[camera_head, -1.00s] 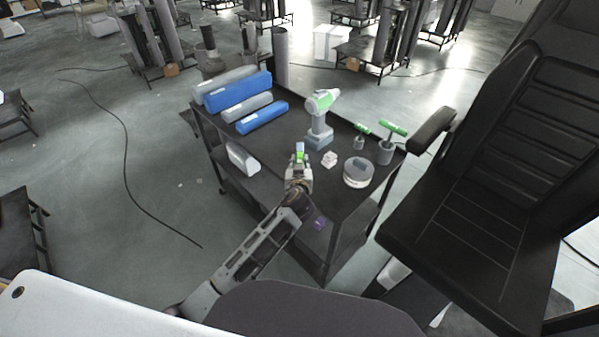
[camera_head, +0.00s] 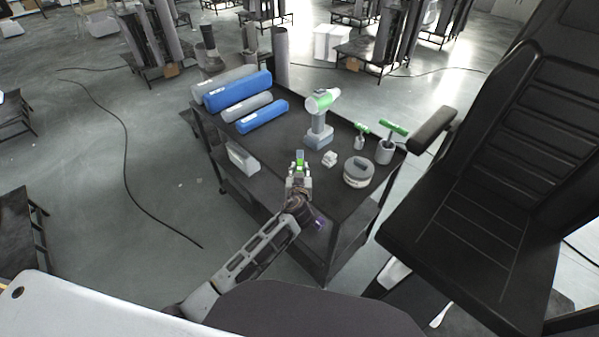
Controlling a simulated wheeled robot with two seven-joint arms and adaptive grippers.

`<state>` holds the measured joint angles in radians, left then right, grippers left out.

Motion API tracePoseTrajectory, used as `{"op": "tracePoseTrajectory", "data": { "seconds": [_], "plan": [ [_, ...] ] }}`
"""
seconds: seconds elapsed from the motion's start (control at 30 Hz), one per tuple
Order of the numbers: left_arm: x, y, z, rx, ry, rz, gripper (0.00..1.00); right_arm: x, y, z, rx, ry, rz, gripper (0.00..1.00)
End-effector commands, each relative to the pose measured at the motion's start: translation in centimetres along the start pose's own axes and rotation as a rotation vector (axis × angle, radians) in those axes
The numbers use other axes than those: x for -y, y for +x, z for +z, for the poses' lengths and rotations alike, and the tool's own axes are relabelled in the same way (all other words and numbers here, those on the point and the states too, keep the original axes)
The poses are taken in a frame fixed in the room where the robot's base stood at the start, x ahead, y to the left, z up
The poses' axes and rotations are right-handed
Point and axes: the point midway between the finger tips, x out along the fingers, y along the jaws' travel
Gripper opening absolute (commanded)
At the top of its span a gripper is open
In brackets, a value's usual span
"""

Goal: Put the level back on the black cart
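The black cart (camera_head: 283,165) stands ahead of me, with a top shelf and a lower shelf. My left gripper (camera_head: 299,172) is over the near part of the top shelf. It appears shut on a small green and grey piece, which I take to be the level (camera_head: 300,157). The piece points away from me and shows nearly end-on, with much of it hidden by the fingers. I cannot tell whether it touches the shelf. My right gripper is not in view.
The cart top holds blue and grey cases (camera_head: 262,116), a green and grey drill (camera_head: 319,118), a small white block (camera_head: 329,158), a round grey container (camera_head: 358,172) and green-handled tools (camera_head: 393,128). A black chair (camera_head: 470,190) stands close on the right.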

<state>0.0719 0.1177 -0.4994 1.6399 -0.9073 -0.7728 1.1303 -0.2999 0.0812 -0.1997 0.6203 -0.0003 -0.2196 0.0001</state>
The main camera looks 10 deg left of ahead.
Motion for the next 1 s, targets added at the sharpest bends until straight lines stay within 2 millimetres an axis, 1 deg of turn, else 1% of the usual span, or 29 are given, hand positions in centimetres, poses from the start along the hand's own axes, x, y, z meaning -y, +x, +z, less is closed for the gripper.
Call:
{"op": "tracePoseTrajectory", "data": {
  "seconds": [0.03, 0.13, 0.17, 0.4, 0.67, 0.87, 1.0],
  "plan": [
    [0.0, 0.0, 0.0, 0.0, 0.0, 0.0, 0.34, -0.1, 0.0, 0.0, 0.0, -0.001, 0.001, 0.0],
    [0.0, 0.0, 0.0, 0.0, 0.0, 0.0, 0.47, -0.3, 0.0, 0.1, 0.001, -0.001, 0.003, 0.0],
    [0.0, 0.0, 0.0, 0.0, 0.0, 0.0, 0.48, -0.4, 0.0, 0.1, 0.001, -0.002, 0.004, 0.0],
    [0.0, 0.0, 0.0, 0.0, 0.0, 0.0, 0.48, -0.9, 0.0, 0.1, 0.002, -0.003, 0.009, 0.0],
    [0.0, -0.1, -0.2, 0.0, 0.0, 0.0, 0.48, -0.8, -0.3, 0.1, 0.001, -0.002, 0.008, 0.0],
    [0.0, -1.3, -0.1, 0.002, -0.001, 0.0, 0.48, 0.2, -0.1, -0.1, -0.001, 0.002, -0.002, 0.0],
    [0.0, -2.6, -0.1, 0.001, -0.002, 0.0, 0.48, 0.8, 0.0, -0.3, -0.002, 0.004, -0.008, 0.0]
  ]
}}
